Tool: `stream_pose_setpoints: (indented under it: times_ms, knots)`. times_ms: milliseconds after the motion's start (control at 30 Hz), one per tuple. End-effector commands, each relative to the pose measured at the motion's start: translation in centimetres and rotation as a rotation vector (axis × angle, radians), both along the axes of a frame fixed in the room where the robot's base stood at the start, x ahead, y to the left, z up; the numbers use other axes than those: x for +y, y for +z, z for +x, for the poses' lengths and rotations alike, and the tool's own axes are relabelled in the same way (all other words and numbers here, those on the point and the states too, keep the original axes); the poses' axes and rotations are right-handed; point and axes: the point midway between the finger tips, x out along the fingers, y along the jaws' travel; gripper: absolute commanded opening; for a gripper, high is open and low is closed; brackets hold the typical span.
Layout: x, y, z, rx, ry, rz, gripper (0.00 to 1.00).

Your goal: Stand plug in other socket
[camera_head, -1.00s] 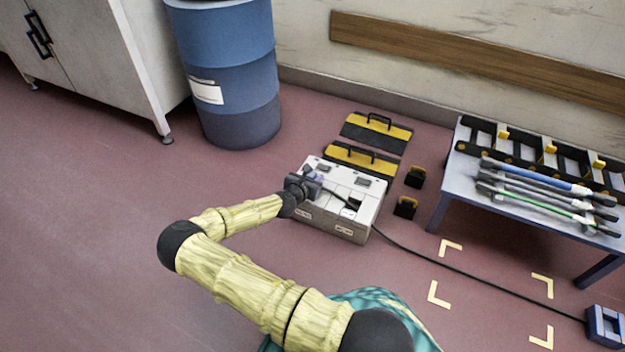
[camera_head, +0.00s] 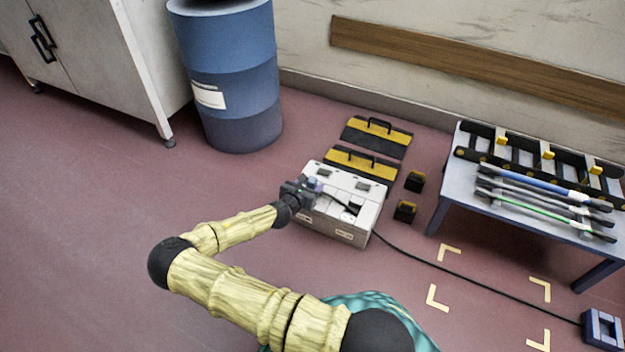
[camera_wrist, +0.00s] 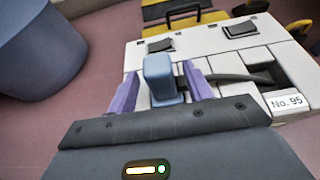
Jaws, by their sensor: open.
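A blue plug (camera_wrist: 160,78) stands upright at the left part of the top of a white socket box (camera_head: 370,205). A dark cable (camera_wrist: 228,78) runs from the plug to the right across the box top. My gripper (camera_wrist: 160,82) is open, with one purple finger on each side of the plug and visible gaps between. In the head view my gripper (camera_head: 307,188) is at the box's left edge. The wrist view shows the box top (camera_wrist: 210,45) with two dark-lidded recesses at the back and a "No. 95" label.
Yellow-black covers (camera_head: 375,137) with handles lie behind the box. Small yellow-black blocks (camera_head: 405,211) stand to its right. A table (camera_head: 470,207) with rods is at right. A cable (camera_head: 470,275) crosses the floor to a blue block (camera_head: 603,328). A blue barrel (camera_head: 235,90) stands behind left.

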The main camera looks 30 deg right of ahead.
Motion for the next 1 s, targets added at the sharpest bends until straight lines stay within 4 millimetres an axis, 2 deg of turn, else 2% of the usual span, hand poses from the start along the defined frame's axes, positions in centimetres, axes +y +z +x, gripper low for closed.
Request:
stream_pose_setpoints:
  times_ms: [33,100,400,567,1000]
  knots:
    - [0.8,0.9,-0.6,0.004,0.003,-0.003,0.51]
    - [1.8,1.5,-1.3,0.003,0.004,-0.004,0.51]
    - [5.5,3.2,-4.2,0.002,0.004,-0.002,0.51]
    - [6.2,3.4,-4.9,0.001,0.000,-0.001,0.51]
    - [6.3,3.3,-4.9,0.001,0.000,-0.001,0.51]
